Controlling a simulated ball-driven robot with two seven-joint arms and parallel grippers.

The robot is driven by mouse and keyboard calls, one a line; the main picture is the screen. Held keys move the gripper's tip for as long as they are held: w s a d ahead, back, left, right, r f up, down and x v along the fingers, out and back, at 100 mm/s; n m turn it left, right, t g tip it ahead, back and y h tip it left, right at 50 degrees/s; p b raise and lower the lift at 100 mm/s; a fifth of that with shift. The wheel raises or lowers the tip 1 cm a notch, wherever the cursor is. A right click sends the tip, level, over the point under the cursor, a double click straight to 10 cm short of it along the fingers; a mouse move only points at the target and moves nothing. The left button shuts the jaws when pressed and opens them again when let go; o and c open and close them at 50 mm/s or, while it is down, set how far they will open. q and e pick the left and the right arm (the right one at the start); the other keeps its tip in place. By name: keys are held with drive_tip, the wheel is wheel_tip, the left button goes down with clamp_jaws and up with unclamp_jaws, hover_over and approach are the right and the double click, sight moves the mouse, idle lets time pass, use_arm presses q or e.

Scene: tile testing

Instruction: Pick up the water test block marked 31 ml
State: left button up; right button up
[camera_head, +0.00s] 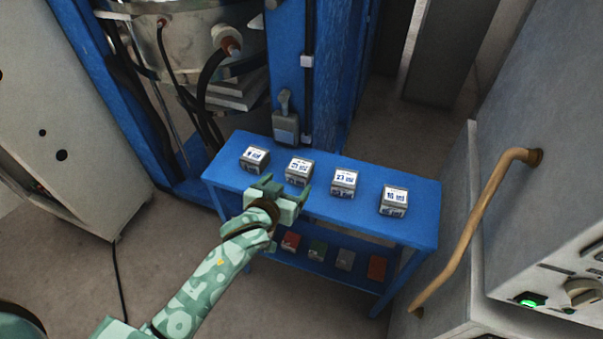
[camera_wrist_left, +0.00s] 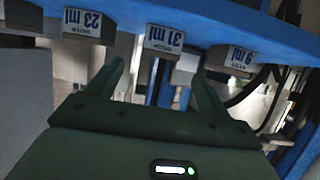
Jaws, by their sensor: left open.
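The block marked 31 ml (camera_head: 299,170) is a small grey block with a white label, second from the left on the blue table. In the left wrist view the 31 ml block (camera_wrist_left: 163,38) appears upside down, ahead of the fingers and roughly between their lines. My left gripper (camera_head: 284,188) is open and empty at the table's front edge, just short of that block. Its two fingers (camera_wrist_left: 157,72) also show spread apart in the left wrist view. I see no contact with the block. My right gripper is not in view.
The blue table (camera_head: 228,171) also bears the 9 ml block (camera_head: 255,159) on the left and the 23 ml block (camera_head: 344,183) and another block (camera_head: 394,200) on the right. Several coloured blocks lie on its lower shelf. A tan handle (camera_head: 480,215) stands out from the right cabinet.

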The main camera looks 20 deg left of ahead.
sight(296, 175)
use_arm(q)
drive_tip(key=b+x, duration=0.1)
drive_tip(key=x, duration=0.2)
drive_tip(key=b+x, duration=0.1)
drive_tip(key=x, duration=0.2)
drive_tip(key=shift+s+f, duration=0.1)
drive_tip(key=shift+f, duration=0.3)
drive_tip(key=shift+w+f+b, duration=0.1)
drive_tip(key=shift+w+b, duration=0.2)
drive_tip(key=shift+w, duration=0.25)
drive_tip(key=b+x, duration=0.3)
drive_tip(key=x, duration=0.2)
drive_tip(key=shift+r, duration=0.3)
drive_tip(key=c, duration=1.3)
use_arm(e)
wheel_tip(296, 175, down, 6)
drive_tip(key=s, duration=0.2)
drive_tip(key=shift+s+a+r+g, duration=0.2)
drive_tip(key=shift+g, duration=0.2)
use_arm(q)
drive_tip(key=shift+r, duration=0.1)
